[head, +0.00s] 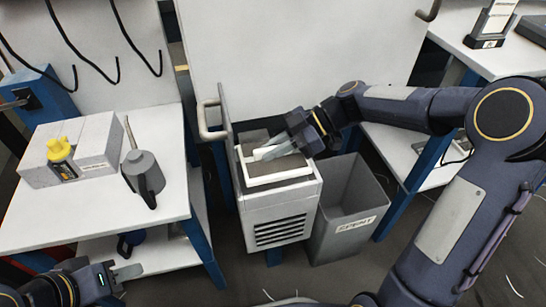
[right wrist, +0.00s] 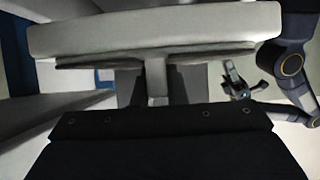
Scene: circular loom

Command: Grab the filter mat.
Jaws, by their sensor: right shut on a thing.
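The filter mat (head: 285,168), a grey-brown pad with a pale frame, sits at the open top of the white vented housing (head: 270,208) in the head view. My right gripper (head: 268,152) reaches in from the right and is shut on the mat at its top. In the right wrist view, the fingers (right wrist: 157,85) meet a pale bar (right wrist: 155,32) with a thin grey layer along its edge. The fingertips' exact contact is partly hidden. My left gripper (head: 126,272) is low at the left, apart from the mat; its jaw opening is unclear.
A grey bin (head: 350,205) stands right beside the housing. An upright panel with a handle (head: 212,120) is at the housing's left. The left table (head: 70,222) holds a grey can (head: 144,175), boxes (head: 97,150) and a yellow-capped bottle (head: 60,152).

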